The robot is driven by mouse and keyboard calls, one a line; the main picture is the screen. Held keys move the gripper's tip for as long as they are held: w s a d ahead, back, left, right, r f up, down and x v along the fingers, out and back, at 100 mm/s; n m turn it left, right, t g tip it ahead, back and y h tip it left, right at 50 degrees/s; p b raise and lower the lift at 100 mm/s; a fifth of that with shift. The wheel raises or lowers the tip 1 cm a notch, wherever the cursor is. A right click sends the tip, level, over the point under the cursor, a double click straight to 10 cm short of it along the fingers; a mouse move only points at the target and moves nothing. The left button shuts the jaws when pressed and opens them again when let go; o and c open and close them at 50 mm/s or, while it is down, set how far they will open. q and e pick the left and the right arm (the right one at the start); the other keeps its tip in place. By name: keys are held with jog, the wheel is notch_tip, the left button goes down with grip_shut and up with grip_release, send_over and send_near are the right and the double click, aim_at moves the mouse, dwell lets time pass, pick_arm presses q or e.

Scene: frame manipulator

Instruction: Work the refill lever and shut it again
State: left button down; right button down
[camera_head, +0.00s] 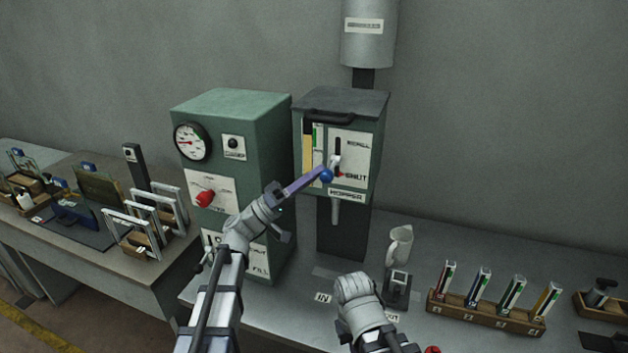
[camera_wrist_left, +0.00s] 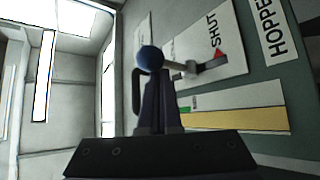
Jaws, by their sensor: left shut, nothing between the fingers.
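The refill lever ends in a blue ball knob (camera_head: 327,176) on the front of the green hopper box (camera_head: 312,185). The lever sits low in its upright slot, near the red mark by SHUT; the slot's upper end is marked REFILL. My left gripper (camera_head: 318,173) is shut and empty, its fingertips at the blue knob's left side. In the left wrist view, the knob (camera_wrist_left: 150,59) stands just past the shut fingertips (camera_wrist_left: 157,82); I cannot tell whether they touch. My right gripper (camera_head: 357,298) is low in front of the bench, its fingers not distinguishable.
A green cabinet (camera_head: 240,125) with a gauge and red knob stands close left of the hopper. A white jug (camera_head: 399,246) and a small dark device (camera_head: 397,288) stand below. A wooden rack (camera_head: 485,312) of coloured strips lies right. The bench behind it is clear.

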pick_arm(q)
jog(key=shift+f+b, duration=0.3)
jog(key=shift+f, duration=0.15)
jog(key=shift+w, duration=0.1)
dwell(0.5)
jog(key=a+f+b, duration=0.3)
jog(key=a, duration=0.6)
dwell(0.3)
